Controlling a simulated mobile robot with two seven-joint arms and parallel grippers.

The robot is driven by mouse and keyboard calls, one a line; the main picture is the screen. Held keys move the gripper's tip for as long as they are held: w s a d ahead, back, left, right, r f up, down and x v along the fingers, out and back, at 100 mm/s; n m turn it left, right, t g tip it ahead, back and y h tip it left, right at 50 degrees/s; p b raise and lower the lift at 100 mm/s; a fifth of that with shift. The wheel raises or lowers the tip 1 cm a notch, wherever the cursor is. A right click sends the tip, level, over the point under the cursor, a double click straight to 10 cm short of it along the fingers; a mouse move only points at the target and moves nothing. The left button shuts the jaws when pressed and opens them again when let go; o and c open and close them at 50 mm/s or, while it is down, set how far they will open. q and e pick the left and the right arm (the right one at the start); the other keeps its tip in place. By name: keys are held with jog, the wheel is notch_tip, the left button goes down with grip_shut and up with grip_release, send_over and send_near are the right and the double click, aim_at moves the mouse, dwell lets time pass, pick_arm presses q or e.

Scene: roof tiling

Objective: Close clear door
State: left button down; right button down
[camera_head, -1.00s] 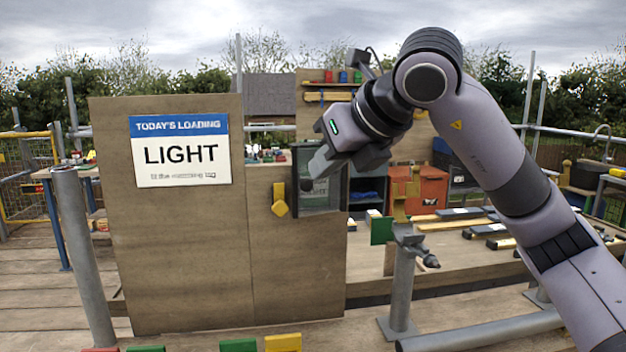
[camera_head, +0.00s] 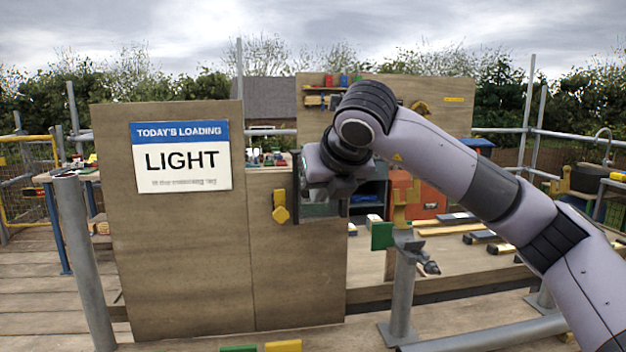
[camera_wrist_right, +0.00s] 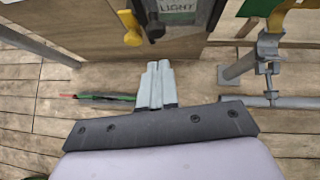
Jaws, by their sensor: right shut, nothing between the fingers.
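The clear door shows as a dark-framed pane (camera_head: 320,209) at the right edge of the wooden board, mostly hidden behind my right gripper. In the wrist view, a dark frame (camera_wrist_right: 213,14) surrounds a pale tag reading LIGHT (camera_wrist_right: 180,7), with a dark knob (camera_wrist_right: 155,28) at its lower left. I cannot tell whether the door is fully shut. My right gripper (camera_head: 342,189) is in front of the pane in the head view. In the wrist view its grey fingers (camera_wrist_right: 157,68) are together and empty, with a visible gap below the knob. My left gripper is not in view.
A yellow latch (camera_head: 280,203) is on the wooden board (camera_head: 190,260), left of the pane; it also shows in the wrist view (camera_wrist_right: 131,28). A grey post with a clamp (camera_head: 402,285) stands to the right. A workbench with tiles (camera_head: 460,218) lies behind.

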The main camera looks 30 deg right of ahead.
aim_at(296, 192)
jog(key=w, duration=0.2)
jog(key=w+d+p, duration=0.1)
jog(key=shift+w, duration=0.35)
jog(key=w, duration=0.1)
jog(key=w+a, duration=0.1)
jog(key=shift+w+b, duration=0.35)
jog(key=shift+w, duration=0.05)
dwell(0.4)
